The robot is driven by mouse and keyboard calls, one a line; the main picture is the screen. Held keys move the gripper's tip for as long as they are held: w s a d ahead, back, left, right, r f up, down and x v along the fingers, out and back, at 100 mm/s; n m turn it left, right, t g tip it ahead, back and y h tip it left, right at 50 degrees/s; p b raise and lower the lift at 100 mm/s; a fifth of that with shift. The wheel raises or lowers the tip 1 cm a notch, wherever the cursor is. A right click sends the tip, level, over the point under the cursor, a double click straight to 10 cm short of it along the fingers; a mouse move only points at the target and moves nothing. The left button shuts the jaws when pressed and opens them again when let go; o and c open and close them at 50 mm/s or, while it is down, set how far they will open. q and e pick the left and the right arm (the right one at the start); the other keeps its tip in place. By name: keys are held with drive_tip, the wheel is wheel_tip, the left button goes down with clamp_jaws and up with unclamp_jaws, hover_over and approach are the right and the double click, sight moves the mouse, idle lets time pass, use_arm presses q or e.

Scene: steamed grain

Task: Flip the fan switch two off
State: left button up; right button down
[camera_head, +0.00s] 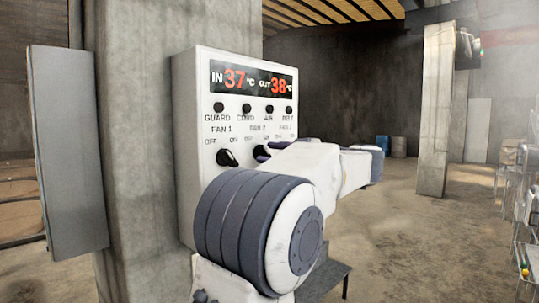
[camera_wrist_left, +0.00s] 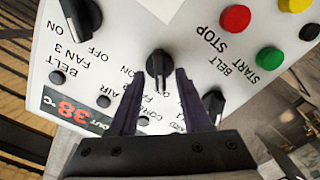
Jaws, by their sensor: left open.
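The fan 2 switch is a black rotary knob (camera_wrist_left: 159,62) on a white control box (camera_head: 190,120); in the wrist view it sits between the fingertips of my left gripper (camera_wrist_left: 160,76). The gripper is open, with one dark finger on each side of the knob; I cannot tell whether they touch it. The knob's grip bar lies roughly upright in that picture. In the head view my left gripper (camera_head: 262,152) reaches the box front under the FAN 2 label, and my arm hides most of it and the knob. My right gripper is not in view.
The fan 1 knob (camera_head: 227,158) and fan 3 knob (camera_wrist_left: 80,18) flank it. Red (camera_wrist_left: 235,18), green (camera_wrist_left: 269,58) and yellow (camera_wrist_left: 294,4) buttons sit nearby on the box. A concrete pillar (camera_head: 140,160) stands behind the box. Open floor (camera_head: 400,230) lies to the right.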

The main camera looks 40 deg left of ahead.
use_arm(q)
drive_tip(key=d+b, duration=0.1)
drive_tip(key=d, duration=0.8)
drive_tip(key=shift+s+d+b, duration=0.3)
drive_tip(key=shift+s+b, duration=0.05)
drive_tip(key=shift+s, duration=0.05)
